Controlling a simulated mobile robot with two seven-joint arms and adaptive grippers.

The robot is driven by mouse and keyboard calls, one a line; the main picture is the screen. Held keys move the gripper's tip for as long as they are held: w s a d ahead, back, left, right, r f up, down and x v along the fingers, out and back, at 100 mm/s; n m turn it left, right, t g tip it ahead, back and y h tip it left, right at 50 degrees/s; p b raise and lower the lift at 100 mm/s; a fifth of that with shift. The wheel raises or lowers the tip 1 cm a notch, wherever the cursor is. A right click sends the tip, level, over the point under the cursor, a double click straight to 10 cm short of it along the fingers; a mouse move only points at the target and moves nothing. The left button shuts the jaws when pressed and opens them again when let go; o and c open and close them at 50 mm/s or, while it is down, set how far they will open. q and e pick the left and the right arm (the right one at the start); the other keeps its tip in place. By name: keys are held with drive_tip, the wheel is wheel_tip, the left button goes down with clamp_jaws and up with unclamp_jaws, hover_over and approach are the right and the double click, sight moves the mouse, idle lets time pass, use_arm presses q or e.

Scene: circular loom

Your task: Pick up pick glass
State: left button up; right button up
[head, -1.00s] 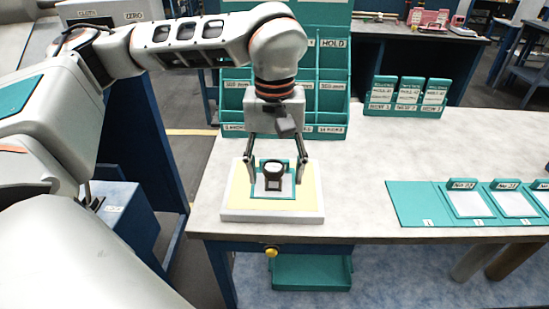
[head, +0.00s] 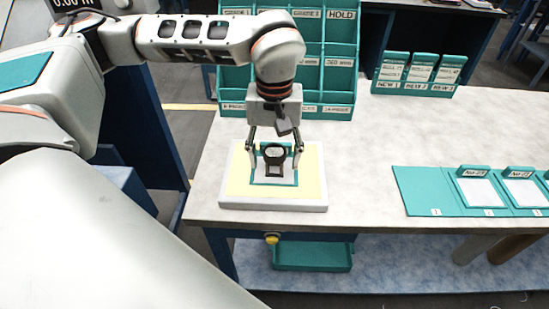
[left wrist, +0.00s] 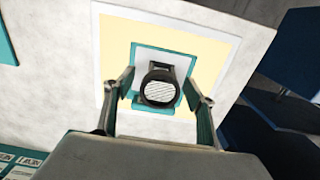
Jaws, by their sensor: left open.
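The pick glass (head: 274,158) is a small black stand with a round lens. It stands on a white square framed in teal, on a cream-topped board (head: 240,203) on the table. In the left wrist view the pick glass (left wrist: 160,87) lies between the fingers, showing striped lines through its lens. My left gripper (head: 275,155) is open over it, one finger on each side. Gaps show between the fingers and the glass in the left wrist view, so it is not gripped. My right gripper is not in view.
A teal sorting rack (head: 336,80) stands behind the board. Teal card holders (head: 414,88) stand at the back right. A teal strip with white cards (head: 425,190) lies at the right. The table (head: 355,160) between is clear. A teal tray (head: 312,256) sits below the front edge.

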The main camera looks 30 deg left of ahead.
use_arm(q)
drive_tip(key=shift+f, duration=0.4)
drive_tip(key=c, duration=1.3)
drive_tip(key=shift+r, duration=0.1)
